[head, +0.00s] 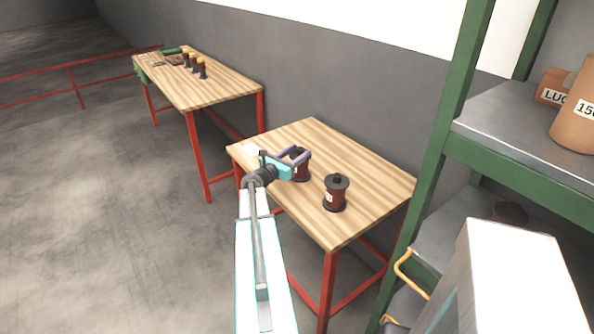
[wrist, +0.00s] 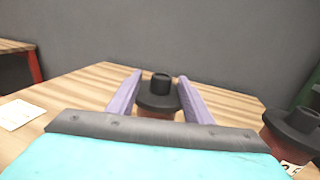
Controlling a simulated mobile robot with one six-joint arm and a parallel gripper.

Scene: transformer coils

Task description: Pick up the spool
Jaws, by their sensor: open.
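Two dark spools with reddish windings stand upright on the near wooden table (head: 360,174). The farther spool (head: 304,168) is partly hidden behind my gripper (head: 300,157) in the head view. In the wrist view this spool (wrist: 157,95) sits between the two purple fingers (wrist: 157,92), its black top flange and hub showing and its lower body hidden by my gripper's body. The fingers are open, one on each side of it; I cannot tell whether either touches it. The other spool (head: 336,193) stands to the right, and shows at the right edge of the wrist view (wrist: 295,132).
A white paper (head: 250,150) lies at the table's left corner. A green shelf rack (head: 445,130) with boxes and a brown cylinder (head: 575,108) stands close at the right. A second table (head: 215,88) with several small coils is farther back left. A grey wall runs behind.

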